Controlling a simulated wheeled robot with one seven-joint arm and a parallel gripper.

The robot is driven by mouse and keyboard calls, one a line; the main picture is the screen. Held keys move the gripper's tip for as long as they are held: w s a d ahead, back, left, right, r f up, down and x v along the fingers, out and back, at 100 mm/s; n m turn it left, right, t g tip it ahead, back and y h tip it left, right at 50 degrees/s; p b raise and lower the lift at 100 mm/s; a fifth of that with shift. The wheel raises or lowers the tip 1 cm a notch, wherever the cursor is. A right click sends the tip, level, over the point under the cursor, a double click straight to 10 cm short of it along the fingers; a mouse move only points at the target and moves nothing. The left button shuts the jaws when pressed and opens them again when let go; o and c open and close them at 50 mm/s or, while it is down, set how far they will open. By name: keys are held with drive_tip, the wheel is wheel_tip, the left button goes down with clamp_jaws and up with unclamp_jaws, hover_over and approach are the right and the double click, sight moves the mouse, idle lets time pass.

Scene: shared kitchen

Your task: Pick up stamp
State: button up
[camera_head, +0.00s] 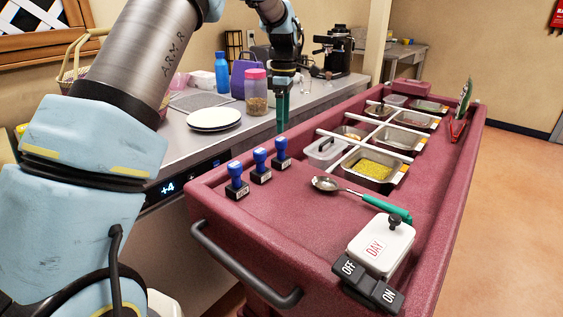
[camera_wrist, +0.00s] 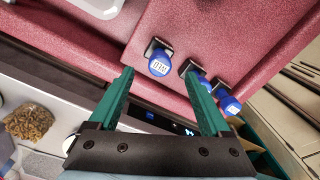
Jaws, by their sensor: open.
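Three stamps with blue handles and dark square bases stand upright in a row on the red cart's left edge: a near one (camera_head: 236,180), a middle one (camera_head: 260,165) and a far one (camera_head: 281,153). My gripper (camera_head: 282,125) points down above the far stamp, with green fingers. In the wrist view my gripper (camera_wrist: 158,76) is open and empty. One stamp (camera_wrist: 159,62) with a white label appears between and just beyond the fingertips. The right finger partly covers a second stamp (camera_wrist: 190,70), and the third stamp (camera_wrist: 230,104) is to the right.
The red cart (camera_head: 300,215) also holds a spoon (camera_head: 326,184) with a green handle, metal food trays (camera_head: 400,138) and a white DAY box (camera_head: 382,245). On the counter behind are stacked plates (camera_head: 213,117), a pink-lidded jar (camera_head: 256,92) and a blue bottle (camera_head: 221,72).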

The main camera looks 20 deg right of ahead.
sight(282, 139)
drive_tip(key=shift+a+f+p, duration=0.15)
drive_tip(key=shift+f+p, duration=0.45)
drive_tip(key=shift+f, duration=1.15)
drive_tip(key=shift+a+f+p, duration=0.1)
drive_tip(key=shift+f+p, duration=0.45)
drive_tip(key=shift+f, duration=1.15)
drive_tip(key=shift+c, duration=0.4)
clamp_jaws()
